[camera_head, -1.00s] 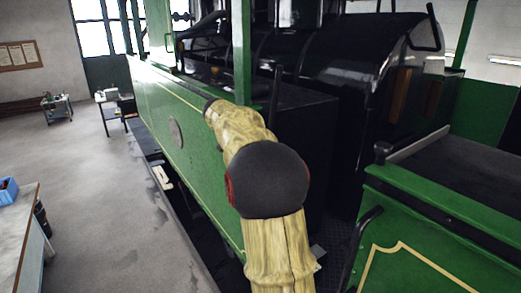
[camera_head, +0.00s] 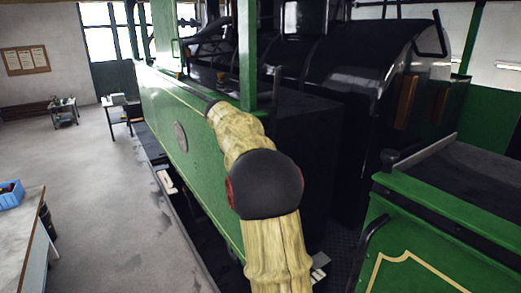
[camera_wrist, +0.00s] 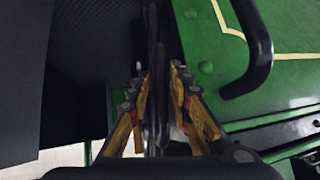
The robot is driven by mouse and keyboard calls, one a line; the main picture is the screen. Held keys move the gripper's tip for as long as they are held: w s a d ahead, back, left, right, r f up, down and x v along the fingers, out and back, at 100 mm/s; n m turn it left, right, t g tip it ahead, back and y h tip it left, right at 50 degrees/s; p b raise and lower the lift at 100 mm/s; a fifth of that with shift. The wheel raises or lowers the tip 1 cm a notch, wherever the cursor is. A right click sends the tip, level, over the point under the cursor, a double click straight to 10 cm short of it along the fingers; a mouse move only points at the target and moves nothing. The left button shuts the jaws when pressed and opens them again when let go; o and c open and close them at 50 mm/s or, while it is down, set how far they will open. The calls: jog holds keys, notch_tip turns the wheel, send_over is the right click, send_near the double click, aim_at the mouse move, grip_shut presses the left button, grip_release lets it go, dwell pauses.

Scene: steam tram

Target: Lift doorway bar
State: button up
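My gripper (camera_wrist: 160,95) points down at the tram's doorway in the wrist view. Its yellow-and-dark fingers stand close on either side of a thin dark bar (camera_wrist: 152,30), which runs up the picture between them. The fingers look shut on this bar, though the contact is hard to see in the dark. In the head view my gripper and the bar's held part are hidden behind my own arm. The doorway lies between the green side tank (camera_head: 185,160) and the green rear panel (camera_head: 425,265).
A curved black handrail (camera_wrist: 255,50) stands on the green panel right of my gripper; it also shows in the head view (camera_head: 368,245). A green post (camera_head: 248,60) rises beyond my arm. A workbench (camera_head: 22,225) with a blue box is at left. The grey floor between is clear.

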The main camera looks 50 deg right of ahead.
jog(key=shift+o, duration=0.6)
jog(key=shift+a+r, duration=0.1)
jog(key=shift+w+a+r, duration=0.1)
jog(key=shift+a+r, duration=0.1)
jog(key=shift+r, duration=0.05)
jog(key=v, duration=1.1)
jog(key=shift+a, duration=0.1)
